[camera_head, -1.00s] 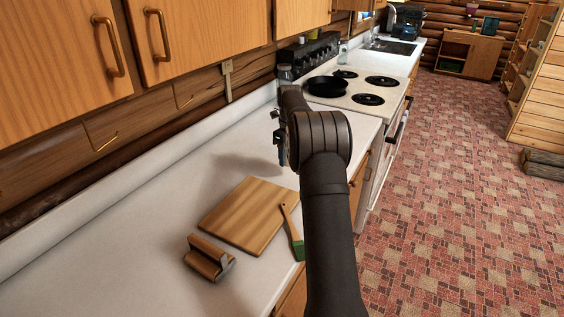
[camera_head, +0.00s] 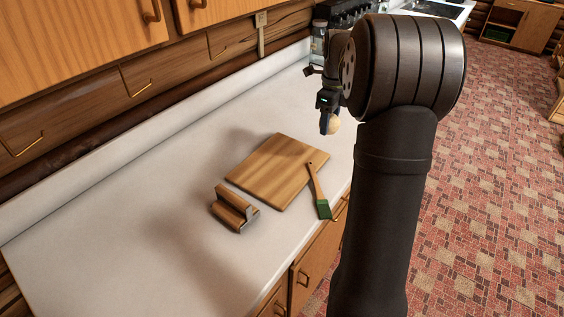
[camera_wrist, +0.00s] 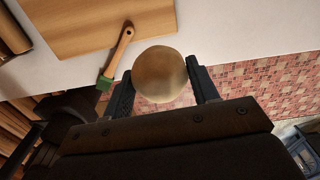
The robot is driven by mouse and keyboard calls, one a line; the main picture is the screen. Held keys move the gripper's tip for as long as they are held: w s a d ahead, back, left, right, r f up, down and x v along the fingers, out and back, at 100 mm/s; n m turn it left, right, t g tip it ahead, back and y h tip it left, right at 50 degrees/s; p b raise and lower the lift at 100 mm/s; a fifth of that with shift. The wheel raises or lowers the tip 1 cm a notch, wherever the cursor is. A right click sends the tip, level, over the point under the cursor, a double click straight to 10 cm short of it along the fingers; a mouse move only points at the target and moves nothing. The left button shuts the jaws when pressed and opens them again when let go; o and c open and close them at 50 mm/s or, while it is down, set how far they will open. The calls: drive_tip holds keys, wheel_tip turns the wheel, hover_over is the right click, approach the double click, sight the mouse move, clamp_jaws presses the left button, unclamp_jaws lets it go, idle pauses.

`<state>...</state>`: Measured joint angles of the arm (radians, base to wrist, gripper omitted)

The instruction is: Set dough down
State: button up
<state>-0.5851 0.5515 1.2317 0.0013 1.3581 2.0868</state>
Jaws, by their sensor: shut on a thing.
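The dough (camera_wrist: 160,72) is a pale tan ball between the two fingers of my gripper (camera_wrist: 162,90) in the wrist view. My gripper is shut on it. In the head view the dough (camera_head: 333,126) hangs under my gripper (camera_head: 328,112), above the counter, beyond the far right corner of the wooden board. The board (camera_head: 275,172) lies flat and bare on the white counter; part of it shows in the wrist view (camera_wrist: 90,22). A brush with a green end (camera_head: 316,190) rests across the board's right edge.
A wooden block-like tool with a metal part (camera_head: 234,209) stands on the counter (camera_head: 120,235) left of the board. The counter's left part is clear. The stove behind is mostly hidden by my arm. Cabinets (camera_head: 80,35) hang over the counter; patterned floor (camera_head: 500,180) lies right.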

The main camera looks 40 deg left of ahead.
drive_tip(key=s+d+n, duration=0.1)
drive_tip(key=s+n, duration=0.1)
drive_tip(key=s, duration=0.5)
hover_over(280, 165)
wheel_tip(280, 165, down, 7)
drive_tip(key=shift+f, duration=2.05)
drive_tip(key=o, duration=1.1)
drive_tip(key=shift+f, duration=0.15)
drive_tip(key=shift+c, duration=0.2)
